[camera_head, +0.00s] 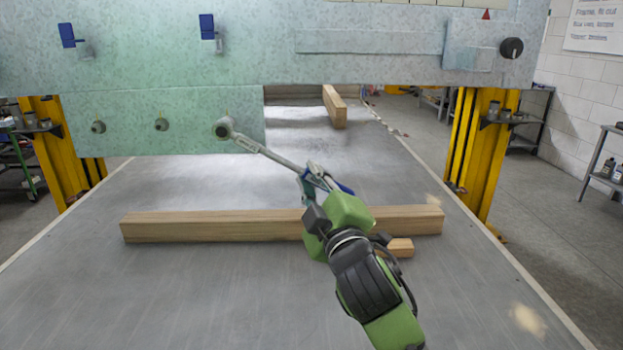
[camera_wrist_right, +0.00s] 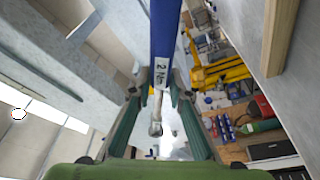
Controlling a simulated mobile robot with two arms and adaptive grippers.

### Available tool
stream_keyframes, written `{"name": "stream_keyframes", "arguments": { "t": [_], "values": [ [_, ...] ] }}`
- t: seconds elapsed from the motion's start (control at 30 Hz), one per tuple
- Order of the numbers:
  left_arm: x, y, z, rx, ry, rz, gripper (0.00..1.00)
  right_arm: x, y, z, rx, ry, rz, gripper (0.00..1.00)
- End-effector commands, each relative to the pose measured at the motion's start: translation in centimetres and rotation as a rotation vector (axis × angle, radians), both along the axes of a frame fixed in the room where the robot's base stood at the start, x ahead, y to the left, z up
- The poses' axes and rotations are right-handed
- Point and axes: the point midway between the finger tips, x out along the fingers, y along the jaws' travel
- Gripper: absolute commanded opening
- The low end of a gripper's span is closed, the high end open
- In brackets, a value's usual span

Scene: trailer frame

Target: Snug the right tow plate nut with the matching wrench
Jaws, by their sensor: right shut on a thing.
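The tow plate (camera_head: 180,105) is a pale green panel hanging below the frame beam, with three nuts in a row. The left nut (camera_head: 98,127) and middle nut (camera_head: 161,125) are bare. The wrench (camera_head: 268,153) has its ring-like head over the right nut, which it largely hides; I cannot tell how fully it is seated. My right gripper (camera_head: 316,182) is shut on the wrench's blue handle. In the right wrist view the handle (camera_wrist_right: 166,35) runs between the fingers (camera_wrist_right: 158,95) and bears a label ending in "2 Nm". My left gripper is not in view.
A long wooden beam (camera_head: 210,226) lies across the grey table (camera_head: 200,300) beneath my right arm, with a short block (camera_head: 401,247) beside it. Yellow posts (camera_head: 480,140) stand at both sides. Blue tabs (camera_head: 207,27) and a black knob (camera_head: 511,48) are on the frame.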

Motion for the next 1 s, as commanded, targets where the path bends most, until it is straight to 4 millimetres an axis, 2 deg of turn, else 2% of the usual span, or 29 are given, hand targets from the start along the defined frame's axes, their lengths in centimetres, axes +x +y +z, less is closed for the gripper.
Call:
{"name": "stream_keyframes", "arguments": {
  "t": [0.1, 0.23, 0.33, 0.57, 0.9, 1.0],
  "values": [
    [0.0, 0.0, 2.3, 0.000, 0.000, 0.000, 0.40, 0.0, -0.2, 1.4, -0.044, 0.002, 0.003, 0.00],
    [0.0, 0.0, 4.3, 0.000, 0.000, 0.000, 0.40, 0.0, -0.7, 2.3, -0.097, 0.001, 0.002, 0.00],
    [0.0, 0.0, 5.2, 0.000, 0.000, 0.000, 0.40, 0.0, -1.0, 2.6, -0.129, 0.000, 0.002, 0.00],
    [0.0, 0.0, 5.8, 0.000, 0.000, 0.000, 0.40, 0.0, -1.2, 2.8, -0.157, -0.002, 0.002, 0.00],
    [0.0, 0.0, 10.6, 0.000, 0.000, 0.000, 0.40, 0.0, -1.9, 5.4, -0.270, -0.002, 0.002, 0.00],
    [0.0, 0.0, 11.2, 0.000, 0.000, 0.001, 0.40, 0.0, -2.0, 5.5, -0.298, -0.002, 0.002, 0.00]
  ]
}}
